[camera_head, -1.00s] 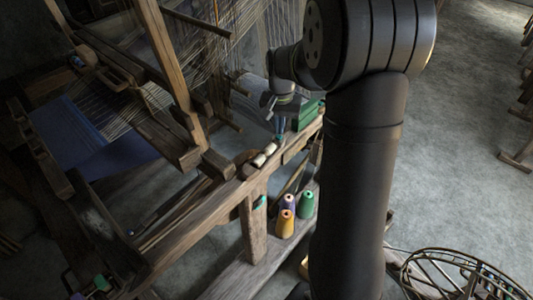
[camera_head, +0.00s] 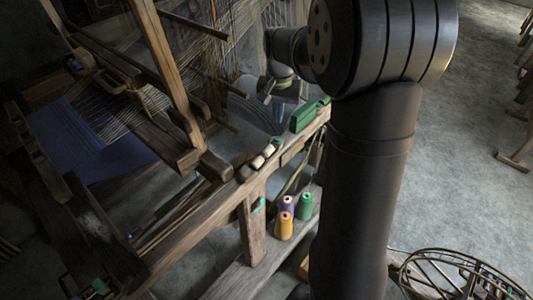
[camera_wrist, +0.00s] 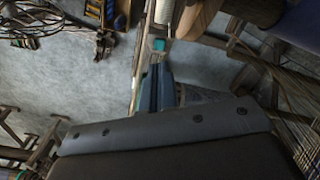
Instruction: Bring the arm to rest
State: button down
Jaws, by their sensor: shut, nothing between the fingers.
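My gripper (camera_head: 278,113) hangs from my dark arm beside the far end of the loom's wooden beam, fingers pointing down. In the wrist view its narrow dark-blue fingers (camera_wrist: 157,88) lie together, shut, with nothing seen between them. The gripper appears apart from the beam and from the green block (camera_head: 303,117) on it, though its exact height is hard to tell. My large arm links cover the middle right of the head view and hide what is behind them.
The wooden loom (camera_head: 165,75) with its blue cloth (camera_head: 85,145) fills the left. Pale spools (camera_head: 263,156) lie on the beam. Yellow (camera_head: 284,227), purple and green (camera_head: 305,207) cones stand below. A round wooden reel (camera_head: 465,270) is at lower right.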

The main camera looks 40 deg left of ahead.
aim_at(277, 138)
jog(key=shift+f, duration=3.4)
jog(key=shift+r, duration=4)
jog(key=s+a+r+n+t+y, duration=0.2)
jog(key=s+a+r+n+y, duration=0.1)
jog(key=a+r+y, duration=0.3)
jog(key=s+a+r+n+t+y, duration=0.3)
jog(key=a+r+y, duration=0.3)
jog(key=a, duration=0.5)
jog(key=shift+s+a+r+t, duration=0.15)
jog(key=shift+a+r+t, duration=0.05)
jog(key=shift+r+t, duration=0.1)
jog(key=w+d+f+m+g+h, duration=0.2)
jog(key=w+d+f+m+h, duration=0.1)
jog(key=w+d+f+h, duration=0.2)
jog(key=d+f+h, duration=0.2)
jog(key=d+f, duration=0.2)
jog(key=f, duration=0.1)
jog(key=shift+w+h, duration=0.25)
jog(key=shift+h, duration=0.15)
